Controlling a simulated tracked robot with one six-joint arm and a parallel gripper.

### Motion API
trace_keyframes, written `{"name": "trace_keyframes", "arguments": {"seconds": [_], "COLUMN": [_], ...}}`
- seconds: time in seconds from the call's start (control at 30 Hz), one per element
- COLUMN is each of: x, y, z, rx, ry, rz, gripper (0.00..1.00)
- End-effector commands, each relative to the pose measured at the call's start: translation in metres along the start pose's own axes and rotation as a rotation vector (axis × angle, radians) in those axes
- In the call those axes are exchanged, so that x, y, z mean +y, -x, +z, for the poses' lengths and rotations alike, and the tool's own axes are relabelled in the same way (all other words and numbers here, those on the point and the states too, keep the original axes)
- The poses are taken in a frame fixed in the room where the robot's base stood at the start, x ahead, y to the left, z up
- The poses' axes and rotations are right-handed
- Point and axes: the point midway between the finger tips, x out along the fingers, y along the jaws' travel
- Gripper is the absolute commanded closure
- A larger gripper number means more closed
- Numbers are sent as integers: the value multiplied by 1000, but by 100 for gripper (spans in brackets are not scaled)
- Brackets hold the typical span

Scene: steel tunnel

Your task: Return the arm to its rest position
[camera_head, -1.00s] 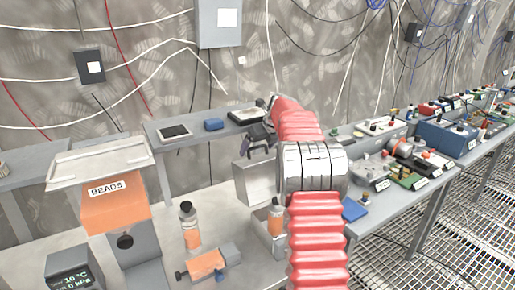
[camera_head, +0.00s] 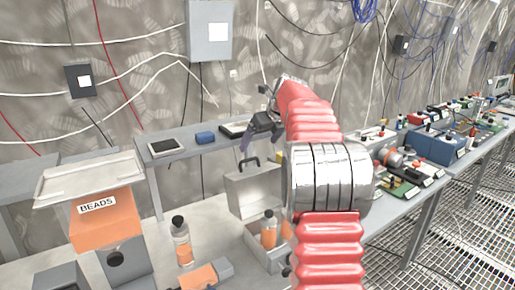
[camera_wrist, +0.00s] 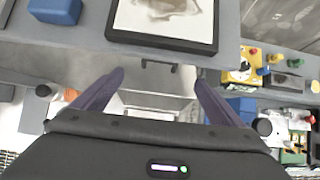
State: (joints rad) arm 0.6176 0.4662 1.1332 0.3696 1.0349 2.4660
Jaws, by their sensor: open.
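My red-sleeved arm (camera_head: 331,240) rises through the middle of the head view, with a wide silver joint (camera_head: 330,178) partway along it. It reaches forward and bends toward the back shelf. My gripper (camera_head: 247,140) is at its far end, by the shelf's front edge and above a grey case. In the wrist view my gripper (camera_wrist: 158,80) has its two purple fingers spread wide apart, with nothing between them. The grey case (camera_wrist: 160,102) lies below and beyond the fingers there; it also shows in the head view (camera_head: 255,195), with its handle up.
The back shelf (camera_head: 178,155) holds a framed tablet, a blue block (camera_head: 205,137) and another dark-framed item. An orange BEADS hopper (camera_head: 105,220) and an orange bottle (camera_head: 181,243) stand at the left. A right-hand bench (camera_head: 415,195) carries several devices. Grated floor lies at the right.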

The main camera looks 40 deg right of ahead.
Motion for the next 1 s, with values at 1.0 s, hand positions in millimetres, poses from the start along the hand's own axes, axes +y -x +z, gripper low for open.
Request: {"name": "trace_keyframes", "arguments": {"seconds": [1.0], "x": [57], "y": [31], "z": [-9], "rx": [18], "ry": [307], "rz": [11], "gripper": [8]}}
